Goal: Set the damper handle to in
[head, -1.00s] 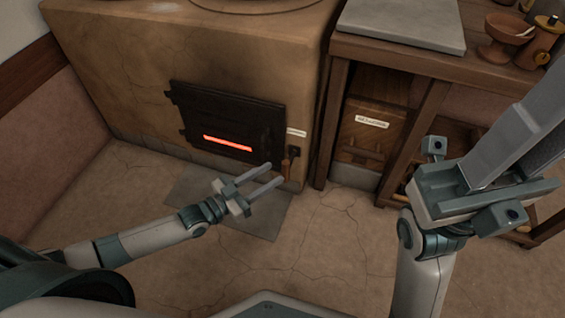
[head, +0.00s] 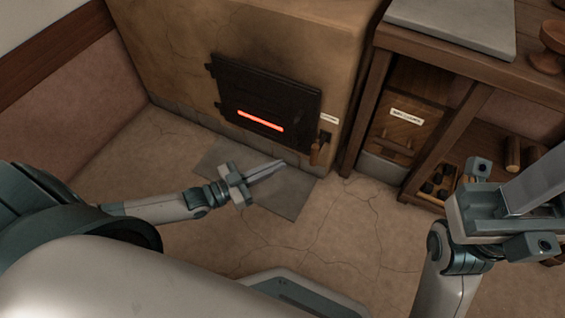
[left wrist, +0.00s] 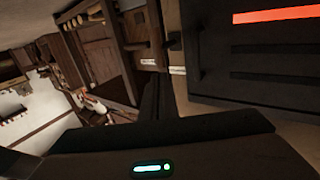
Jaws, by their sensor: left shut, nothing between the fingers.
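The damper handle (head: 316,150), a small wooden grip on a dark mount, hangs at the lower right of the stove front, beside the black firebox door (head: 265,103). A small white label (head: 329,119) sits above it, too small to read. My left gripper (head: 281,163) is shut and empty, in front of the stove and left of the handle in the head view, apart from it in the picture. In the left wrist view its dark fingers (left wrist: 158,98) are together; I cannot make out the handle there for certain. My right gripper (head: 535,185) is at the right; its jaw state is unclear.
The clay stove (head: 170,65) has a glowing red slot in its door. A grey floor plate (head: 292,198) lies before it. A wooden bench (head: 470,57) with a labelled bin (head: 407,119) stands right of the stove. The cracked floor in front is clear.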

